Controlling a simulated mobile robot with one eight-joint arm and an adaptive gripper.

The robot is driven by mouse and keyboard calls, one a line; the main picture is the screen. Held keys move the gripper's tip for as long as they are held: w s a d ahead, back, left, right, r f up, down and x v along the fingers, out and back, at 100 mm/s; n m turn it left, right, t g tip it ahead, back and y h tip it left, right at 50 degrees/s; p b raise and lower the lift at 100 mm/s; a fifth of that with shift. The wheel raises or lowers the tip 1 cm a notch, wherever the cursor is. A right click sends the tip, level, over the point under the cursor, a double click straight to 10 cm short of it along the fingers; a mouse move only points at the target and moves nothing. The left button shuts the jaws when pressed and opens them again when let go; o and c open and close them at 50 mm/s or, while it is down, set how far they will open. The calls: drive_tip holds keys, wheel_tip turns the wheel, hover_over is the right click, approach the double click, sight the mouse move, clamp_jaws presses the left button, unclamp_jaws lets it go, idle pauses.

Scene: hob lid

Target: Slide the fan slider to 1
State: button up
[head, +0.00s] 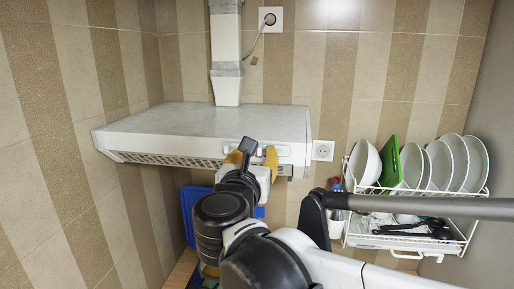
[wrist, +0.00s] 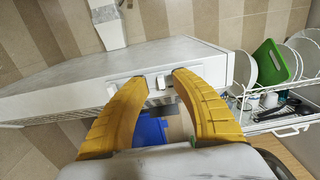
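The range hood (head: 200,125) is a worn white hood on the tiled wall, also in the wrist view (wrist: 60,88). Its front edge carries a pale control strip. In the wrist view a small light knob (wrist: 161,83) shows between my fingertips, and another light piece (wrist: 112,88) lies left of them. I cannot read any markings or tell which is the fan slider. My gripper (head: 252,156) is at the hood's right front with its yellow fingers apart, also in the wrist view (wrist: 160,78). I cannot tell whether a finger touches the knob.
A white dish rack (head: 408,190) with plates and a green board (head: 389,162) stands right of the hood. A wall socket (head: 323,150) is beside the hood. A blue object (wrist: 149,131) lies below. A grey wall closes the right side.

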drive_tip(key=shift+w+d, duration=0.2)
drive_tip(key=shift+w, duration=0.6)
drive_tip(key=shift+s, duration=0.1)
clamp_jaws()
drive_tip(key=shift+s+d, duration=0.1)
drive_tip(key=shift+d, duration=0.6)
unclamp_jaws()
drive_tip(key=shift+a, duration=0.1)
